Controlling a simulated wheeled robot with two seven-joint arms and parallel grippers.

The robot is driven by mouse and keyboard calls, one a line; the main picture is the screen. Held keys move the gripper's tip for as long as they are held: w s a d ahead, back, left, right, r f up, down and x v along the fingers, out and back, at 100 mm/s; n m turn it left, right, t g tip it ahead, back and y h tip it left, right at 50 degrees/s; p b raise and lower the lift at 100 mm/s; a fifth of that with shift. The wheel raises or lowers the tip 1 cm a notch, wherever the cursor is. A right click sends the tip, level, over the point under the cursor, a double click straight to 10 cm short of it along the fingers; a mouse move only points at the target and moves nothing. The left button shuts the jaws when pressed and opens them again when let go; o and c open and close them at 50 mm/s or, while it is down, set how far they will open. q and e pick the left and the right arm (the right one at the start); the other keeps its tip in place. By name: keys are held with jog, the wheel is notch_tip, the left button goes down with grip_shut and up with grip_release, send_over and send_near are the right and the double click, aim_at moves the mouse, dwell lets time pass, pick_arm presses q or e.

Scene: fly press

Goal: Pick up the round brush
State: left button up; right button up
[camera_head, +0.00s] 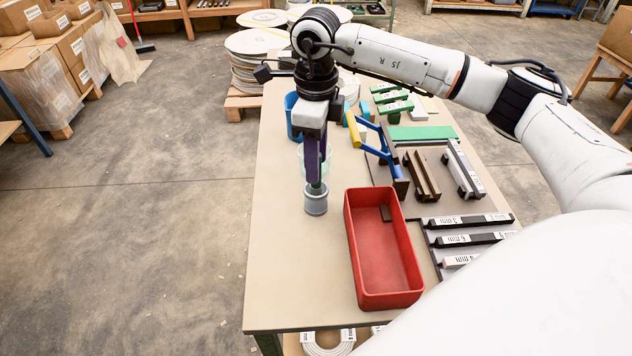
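My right gripper (316,178), with purple fingers, points straight down over the near-left part of the table. Its fingertips are just above a small grey metal cylinder (316,204) standing upright on the table. A bit of green shows between the fingertips and the cylinder's top; it may be part of the round brush, but the fingers hide most of it. I cannot make out the brush clearly, nor whether the fingers are closed on it. A pale green translucent container (302,163) stands just behind the fingers. My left gripper is not in view.
A red bin (350,250) holding a small dark block is right of the cylinder. A blue container (291,117) stands behind. A blue frame with a yellow handle (353,130), brown and grey blocks, and labelled bars (468,220) fill the right side. The table's left strip is clear.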

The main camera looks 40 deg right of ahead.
grip_shut()
